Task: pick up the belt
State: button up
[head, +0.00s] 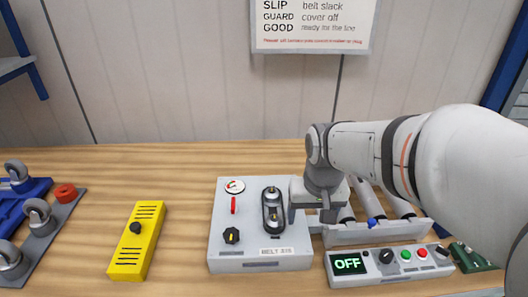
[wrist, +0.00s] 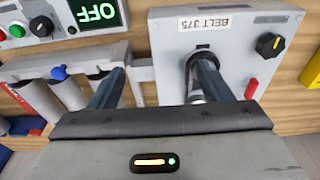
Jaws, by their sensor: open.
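The black belt (head: 265,212) is a loop around two pulleys on top of the grey machine box (head: 225,215). It stands just left of my gripper (head: 310,211) in the head view. My gripper is open, its fingers apart and nothing between them. In the wrist view my gripper (wrist: 157,70) straddles the edge of the box, one finger over the box and the other over the roller unit. That finger hides most of the belt there. I cannot tell whether it touches the belt.
The box carries a red lever (head: 233,205) and a black knob (head: 232,236). Right are the roller unit (head: 375,235) and the control panel reading OFF (head: 378,263). A yellow cover (head: 137,241) lies left, with clear wood around it. Casters (head: 40,217) stand far left.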

jog(key=shift+o, duration=0.7)
jog(key=w+a+r+p, duration=0.1)
jog(key=w+a+p, duration=0.1)
jog(key=w, duration=0.4)
jog(key=shift+w+a+r+g+p, duration=0.2)
jog(key=shift+a+g+p, duration=0.2)
jog(key=shift+a, duration=0.35)
jog(key=p, duration=0.3)
send_over(273, 211)
jog(key=f, duration=0.2)
jog(key=shift+g, duration=0.4)
notch_tip(273, 211, down, 8)
jog(key=shift+f+p, duration=0.1)
jog(key=shift+p, duration=0.75)
jog(key=shift+s, duration=0.1)
jog(key=shift+c, duration=0.2)
jog(key=c, duration=1)
jog(key=shift+r, duration=0.2)
